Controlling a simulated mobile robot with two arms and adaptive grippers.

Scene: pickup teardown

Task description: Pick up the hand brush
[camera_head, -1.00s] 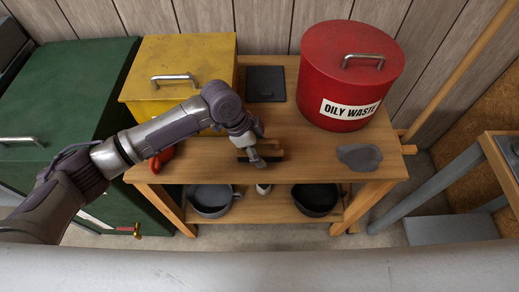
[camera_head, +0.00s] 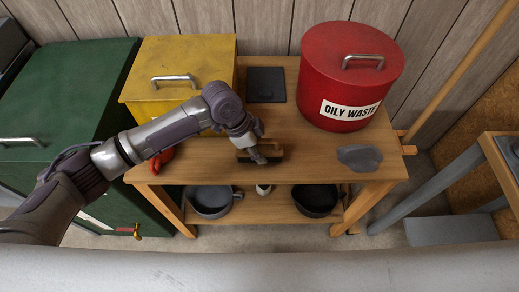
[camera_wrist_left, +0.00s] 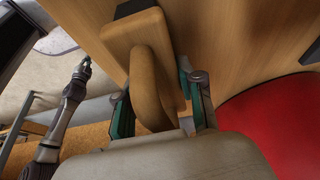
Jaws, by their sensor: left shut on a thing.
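The hand brush (camera_head: 275,151), with a tan wooden body and handle, is at the front middle of the wooden table. My left gripper (camera_head: 258,156) reaches down over it from the left. In the left wrist view the brush handle (camera_wrist_left: 151,85) stands between the two green-sided fingers, and my left gripper (camera_wrist_left: 160,108) is shut on it. The brush's wooden block (camera_wrist_left: 134,32) lies beyond the fingers. Whether the brush is clear of the tabletop is hard to tell. My right gripper (camera_wrist_left: 84,66) shows small in the left wrist view, away from the brush, its jaws too small to judge.
A red oily waste can (camera_head: 345,85) stands at the back right of the table (camera_head: 315,150). A yellow box (camera_head: 190,60) is behind left. A grey piece (camera_head: 360,157) lies at right, a dark flat item (camera_head: 265,84) at back. Pans (camera_head: 315,199) sit on the lower shelf.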

